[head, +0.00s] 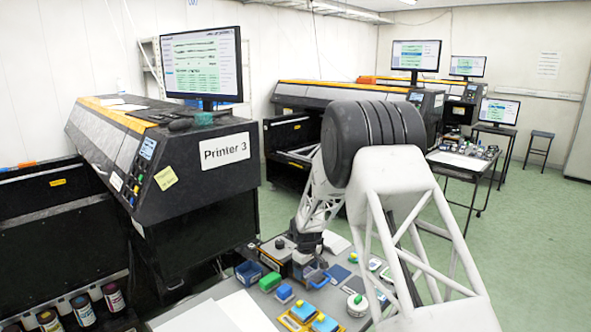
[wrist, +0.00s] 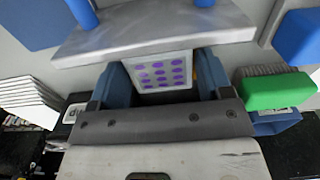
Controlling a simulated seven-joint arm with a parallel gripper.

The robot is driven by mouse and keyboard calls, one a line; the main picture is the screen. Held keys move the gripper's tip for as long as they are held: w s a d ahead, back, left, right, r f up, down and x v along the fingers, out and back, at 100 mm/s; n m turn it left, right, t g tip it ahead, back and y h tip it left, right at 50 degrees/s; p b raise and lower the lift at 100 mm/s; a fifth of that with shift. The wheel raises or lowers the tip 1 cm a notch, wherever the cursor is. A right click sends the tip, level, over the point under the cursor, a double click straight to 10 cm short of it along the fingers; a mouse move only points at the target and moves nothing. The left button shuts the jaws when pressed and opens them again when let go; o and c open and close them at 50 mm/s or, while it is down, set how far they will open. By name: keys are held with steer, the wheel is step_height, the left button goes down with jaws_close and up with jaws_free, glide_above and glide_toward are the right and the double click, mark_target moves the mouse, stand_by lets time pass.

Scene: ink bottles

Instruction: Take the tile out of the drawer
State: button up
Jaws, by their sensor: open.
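The tile (wrist: 158,72), white with rows of purple dots, shows in the wrist view just behind the grey front of the drawer (wrist: 150,38). The drawer's blue handle (wrist: 84,14) shows at the top edge; in the head view the handle (head: 318,279) sits on the near side of the grey drawer unit. My gripper (wrist: 158,84) is open, with one dark blue finger on each side of the tile. Whether the fingers touch the tile, I cannot tell. In the head view my arm's wrist covers the gripper and the inside of the drawer.
In the head view a green block (head: 270,281), a blue open bin (head: 249,272) and a yellow tray (head: 297,322) stand near the drawer. White paper (head: 240,312) lies at the table's front left. A round white item (head: 357,304) stands to the right.

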stand_by(0.7)
steer(key=c, duration=0.5)
steer(key=shift+r, duration=0.1)
steer(key=shift+r, duration=0.1)
step_height(320, 180, up, 10)
stand_by(1.9)
